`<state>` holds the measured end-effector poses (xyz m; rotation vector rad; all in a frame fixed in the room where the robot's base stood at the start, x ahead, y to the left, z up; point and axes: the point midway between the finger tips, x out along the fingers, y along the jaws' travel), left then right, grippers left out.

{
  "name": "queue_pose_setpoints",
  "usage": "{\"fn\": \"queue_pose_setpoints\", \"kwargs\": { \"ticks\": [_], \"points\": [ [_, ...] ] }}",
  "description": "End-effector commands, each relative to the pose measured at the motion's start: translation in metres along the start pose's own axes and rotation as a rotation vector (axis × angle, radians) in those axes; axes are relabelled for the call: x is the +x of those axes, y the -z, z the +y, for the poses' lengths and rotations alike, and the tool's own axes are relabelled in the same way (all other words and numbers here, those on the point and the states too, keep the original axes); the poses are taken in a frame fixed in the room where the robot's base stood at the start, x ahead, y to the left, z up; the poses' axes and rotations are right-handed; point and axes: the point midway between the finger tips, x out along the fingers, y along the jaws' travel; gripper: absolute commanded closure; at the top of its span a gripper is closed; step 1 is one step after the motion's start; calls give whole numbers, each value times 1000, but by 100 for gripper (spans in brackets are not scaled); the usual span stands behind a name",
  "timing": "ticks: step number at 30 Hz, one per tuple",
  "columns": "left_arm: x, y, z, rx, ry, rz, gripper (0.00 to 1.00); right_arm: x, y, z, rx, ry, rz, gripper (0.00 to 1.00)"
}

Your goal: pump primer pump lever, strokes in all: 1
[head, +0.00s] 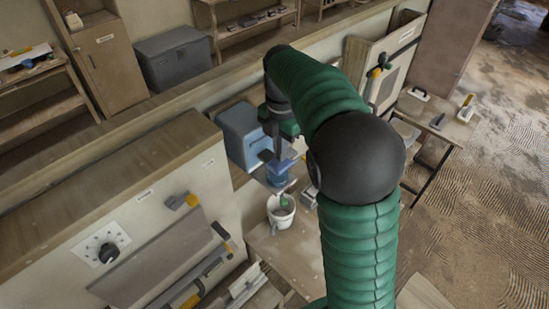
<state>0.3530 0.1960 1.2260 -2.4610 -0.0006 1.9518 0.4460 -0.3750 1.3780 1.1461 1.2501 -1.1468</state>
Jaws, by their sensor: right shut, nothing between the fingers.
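My right arm reaches in from the bottom, bends at a dark round joint and comes down over the far end of the bench. My right gripper (270,156) is shut with nothing in it, and is small and dark in this view. It is just above a blue cylinder (277,174), which looks like part of the primer pump. A blue box (240,138) stands beside it. I cannot make out the pump lever, or whether the gripper touches it. My left gripper is not in view.
A white bucket (281,213) with a tool in it stands just in front of the blue cylinder.

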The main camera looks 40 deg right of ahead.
Motion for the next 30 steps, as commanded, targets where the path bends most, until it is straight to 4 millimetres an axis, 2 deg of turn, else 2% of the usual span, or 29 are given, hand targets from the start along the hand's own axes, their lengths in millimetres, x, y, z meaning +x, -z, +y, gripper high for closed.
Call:
{"fn": "queue_pose_setpoints", "kwargs": {
  "ticks": [7, 19, 30],
  "points": [
    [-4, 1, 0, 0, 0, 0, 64, -4, 0, 0, 0, -1, 0, 100],
    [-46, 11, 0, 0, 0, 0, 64, -52, 0, 0, 0, -1, 0, 100],
    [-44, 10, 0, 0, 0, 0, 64, -50, 0, 0, 0, 0, 0, 100]
  ]
}}
